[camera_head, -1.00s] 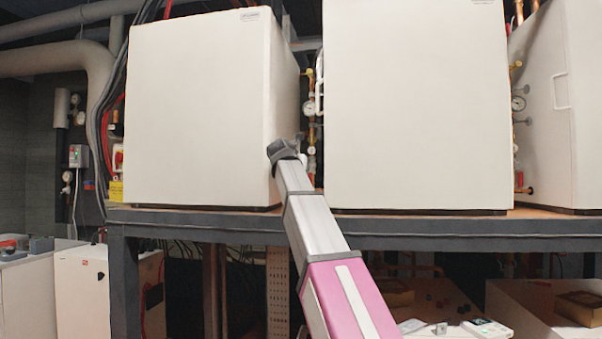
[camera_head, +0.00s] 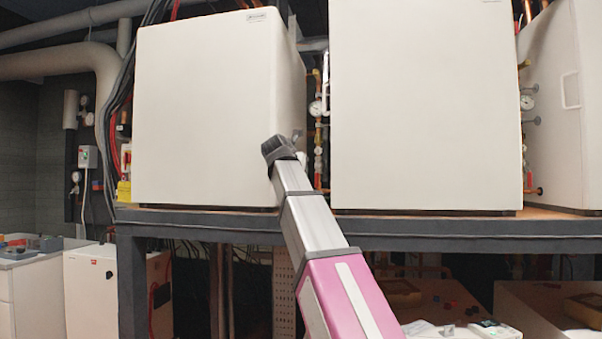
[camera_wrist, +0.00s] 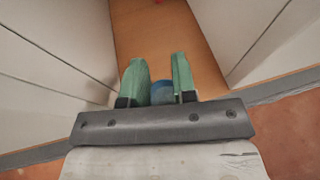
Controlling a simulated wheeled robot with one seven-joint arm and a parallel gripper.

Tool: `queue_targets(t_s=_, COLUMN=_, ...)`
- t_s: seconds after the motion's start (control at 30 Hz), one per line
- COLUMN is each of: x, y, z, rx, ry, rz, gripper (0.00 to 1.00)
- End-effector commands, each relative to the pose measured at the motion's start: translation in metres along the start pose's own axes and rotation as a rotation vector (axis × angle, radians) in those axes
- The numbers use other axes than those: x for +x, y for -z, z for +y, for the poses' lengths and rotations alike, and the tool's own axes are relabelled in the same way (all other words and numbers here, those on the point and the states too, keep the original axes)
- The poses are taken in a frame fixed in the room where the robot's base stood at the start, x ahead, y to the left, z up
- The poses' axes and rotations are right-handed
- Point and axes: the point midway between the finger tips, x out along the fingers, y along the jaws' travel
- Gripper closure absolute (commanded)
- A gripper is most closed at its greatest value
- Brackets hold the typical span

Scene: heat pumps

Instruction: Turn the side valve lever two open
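Pipework with valves and gauges (camera_head: 318,108) runs in the gap between two white heat pump cabinets, the left one (camera_head: 205,110) and the middle one (camera_head: 425,110). I cannot make out a separate side valve lever there. My arm reaches up to the right part of the left cabinet's front; the fingers are hidden in the head view. In the wrist view my gripper (camera_wrist: 160,62) has two green fingers apart, above a brown surface (camera_wrist: 160,35) between white walls. A blue rounded thing (camera_wrist: 162,92) shows between the fingers; I cannot tell whether they touch it.
The cabinets stand on a dark steel frame (camera_head: 230,224). A third cabinet (camera_head: 560,110) stands at the right, with a gauge (camera_head: 527,102) beside it. In the wrist view the white walls close in on both sides.

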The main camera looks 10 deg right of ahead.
Motion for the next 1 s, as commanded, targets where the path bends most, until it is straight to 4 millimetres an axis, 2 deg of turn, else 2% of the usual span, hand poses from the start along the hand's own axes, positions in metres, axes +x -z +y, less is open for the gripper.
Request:
queue_targets(t_s=0.7, x=-0.080, y=0.030, z=-0.018, rx=0.000, ry=0.000, rz=0.000, gripper=0.74)
queue_targets(t_s=0.83, x=-0.090, y=0.033, z=-0.019, rx=0.000, ry=-0.001, rz=0.000, gripper=0.74)
queue_targets(t_s=1.0, x=-0.093, y=0.034, z=-0.020, rx=0.000, ry=0.001, rz=0.000, gripper=0.74)
